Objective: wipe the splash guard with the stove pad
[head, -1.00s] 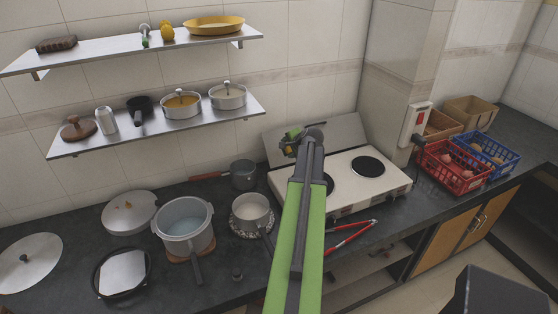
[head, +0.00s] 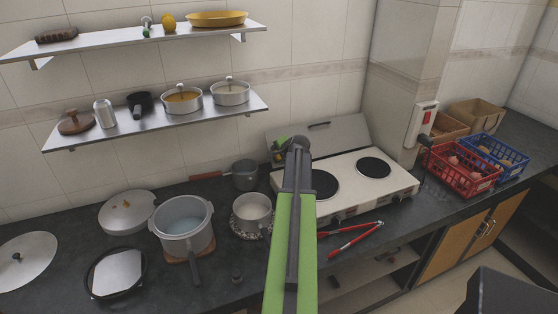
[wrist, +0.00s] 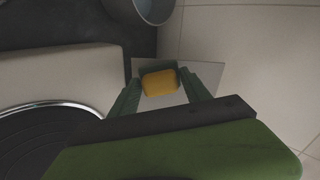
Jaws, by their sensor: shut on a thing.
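The splash guard (head: 343,137) is the grey upright panel along the back of the stove (head: 345,182). My gripper (head: 281,149) is at the left end of the guard, partly hidden by my arm. In the wrist view my gripper (wrist: 161,88) has its green fingers shut on the yellow stove pad (wrist: 160,83). The pad lies over the grey splash guard (wrist: 207,76) in that view. I cannot tell whether they touch. In the head view the pad is hidden.
Red-handled tongs (head: 352,232) lie at the stove's front. A metal shelf (head: 160,117) with pots hangs at upper left. Crates (head: 462,168) stand at right.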

